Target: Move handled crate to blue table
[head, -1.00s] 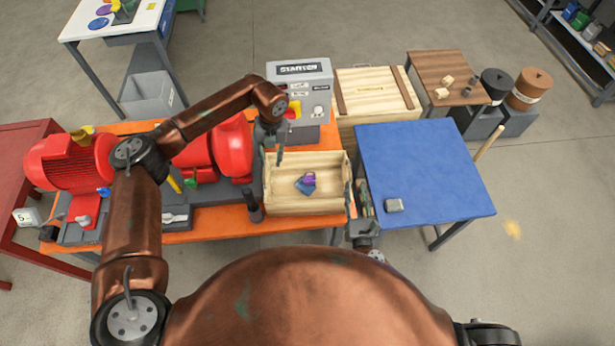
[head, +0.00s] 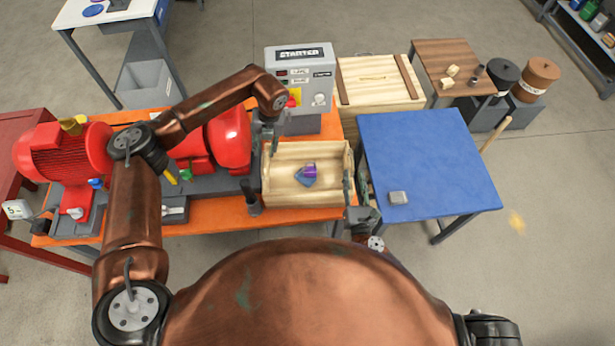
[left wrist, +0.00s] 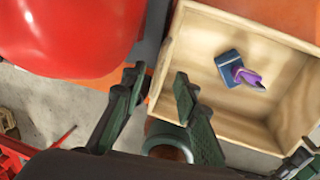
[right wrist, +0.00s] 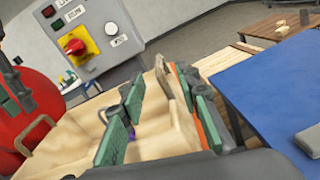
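The handled crate (head: 303,200) is an open pale wooden box on the orange table (head: 212,222). A blue thing (head: 304,181) and a purple one (head: 309,169) lie inside it. My left gripper (head: 270,135) is at the crate's left end; in the left wrist view its fingers (left wrist: 155,95) are apart near the crate's left wall. My right gripper (head: 356,190) is at the right end; in the right wrist view its fingers (right wrist: 155,100) are apart, with the crate's right-end handle (right wrist: 166,78) between them. The blue table (head: 430,155) stands just right of the crate.
A grey block (head: 398,198) lies on the blue table near its front left; the rest of that top is clear. The grey starter box (head: 300,85) stands behind the crate, the red pump (head: 228,138) left of it. A lidded wooden box (head: 378,82) stands behind the blue table.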

